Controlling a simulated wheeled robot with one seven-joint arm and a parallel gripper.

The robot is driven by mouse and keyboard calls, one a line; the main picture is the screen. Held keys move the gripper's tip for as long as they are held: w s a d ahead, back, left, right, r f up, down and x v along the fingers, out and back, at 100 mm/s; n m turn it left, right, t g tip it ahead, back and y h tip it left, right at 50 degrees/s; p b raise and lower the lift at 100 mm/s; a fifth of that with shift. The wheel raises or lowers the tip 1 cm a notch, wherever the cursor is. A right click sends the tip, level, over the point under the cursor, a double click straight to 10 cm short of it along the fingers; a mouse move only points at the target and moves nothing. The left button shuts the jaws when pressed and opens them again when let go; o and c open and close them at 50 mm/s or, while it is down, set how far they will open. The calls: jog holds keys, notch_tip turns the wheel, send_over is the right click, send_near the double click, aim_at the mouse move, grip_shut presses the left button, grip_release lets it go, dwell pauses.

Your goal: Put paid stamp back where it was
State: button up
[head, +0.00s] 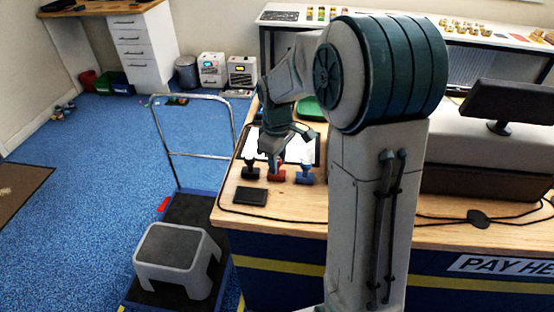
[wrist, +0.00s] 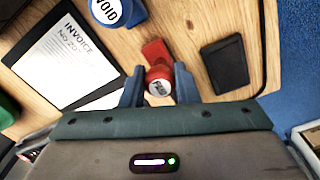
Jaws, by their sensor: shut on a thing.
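The red paid stamp (head: 276,172) is upright at the counter, between a black stamp (head: 251,170) and a blue stamp (head: 305,174). My gripper (head: 272,158) is above it and shut on its handle. In the wrist view the red stamp (wrist: 157,78), with its lettered top, sits between the two fingertips of my gripper (wrist: 158,84). I cannot tell whether its base touches the wood. The blue stamp reads VOID in the wrist view (wrist: 106,10). The black stamp does not show in the wrist view.
A black pad (head: 250,195) lies in front of the stamps; it also shows in the wrist view (wrist: 225,65). A clipboard with an invoice (wrist: 65,62) lies behind them. A cable runs along the counter (head: 312,205). A grey step stool (head: 178,250) stands on a cart left of the counter.

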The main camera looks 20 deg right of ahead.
jog(key=o, duration=0.8)
jog(key=shift+r, duration=0.1)
notch_tip(320, 180, up, 11)
jog(key=s+f+m+t, duration=0.1)
jog(key=s+m, duration=0.2)
jog(key=s, duration=0.4)
jog(key=s+f+m+t, duration=0.1)
jog(key=s+m, duration=0.2)
jog(key=s, duration=0.4)
jog(key=s+f+m, duration=0.1)
jog(key=s+m, duration=0.1)
jog(key=s, duration=0.5)
jog(key=shift+a+f+m+t, duration=0.15)
jog(key=shift+f+m+t, duration=0.05)
jog(key=shift+m+t, duration=0.2)
